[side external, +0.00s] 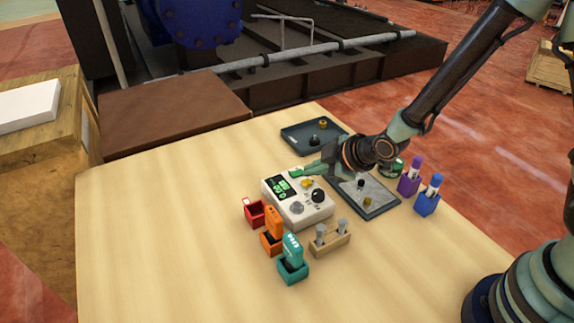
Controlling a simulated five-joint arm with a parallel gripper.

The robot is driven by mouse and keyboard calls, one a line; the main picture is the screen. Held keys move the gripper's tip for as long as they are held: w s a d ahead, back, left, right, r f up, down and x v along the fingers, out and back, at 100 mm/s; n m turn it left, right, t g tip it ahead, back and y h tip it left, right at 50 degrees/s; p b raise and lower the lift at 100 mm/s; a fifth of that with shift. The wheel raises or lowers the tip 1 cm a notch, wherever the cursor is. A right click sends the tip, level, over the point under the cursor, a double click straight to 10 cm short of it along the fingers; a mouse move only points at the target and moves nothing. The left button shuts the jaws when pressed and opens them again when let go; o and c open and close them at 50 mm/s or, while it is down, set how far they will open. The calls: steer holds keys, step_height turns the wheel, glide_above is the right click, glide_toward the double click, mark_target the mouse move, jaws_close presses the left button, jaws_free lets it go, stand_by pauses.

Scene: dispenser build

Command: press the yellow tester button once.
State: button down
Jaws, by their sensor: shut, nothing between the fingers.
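The tester (284,212) is a white box with a green-lit display (283,187), standing near the middle of the table. Its yellow button (307,184) shows on the top face beside the display. A black knob (318,196) and a grey round control (297,208) sit on the same face. My gripper (297,172) is shut and empty. Its tips point left, near the tester's far edge, close to the yellow button in the picture. I cannot tell the height of the tips above the tester, or whether they touch it.
Red (254,213), orange (271,231) and teal (292,260) holders stand in front of the tester. A wooden block with grey pegs (330,238) is at their right. Dark trays (290,133) (378,211) lie behind and right. Purple (409,182) and blue (427,203) holders stand farther right. The table's left is clear.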

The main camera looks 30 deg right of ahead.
mark_target(312, 186)
step_height(312, 186, up, 5)
stand_by(0.7)
stand_by(0.5)
steer(key=s+d+r+m+g+h, duration=0.2)
steer(key=s+d+r+m+g, duration=0.1)
steer(key=s+d+r+m, duration=0.8)
steer(key=s+d+r, duration=0.1)
steer(key=s+r, duration=0.1)
steer(key=s, duration=0.3)
steer(key=shift+d+r+m+h, duration=0.3)
steer(key=shift+d+r, duration=0.05)
steer(key=shift+d, duration=0.05)
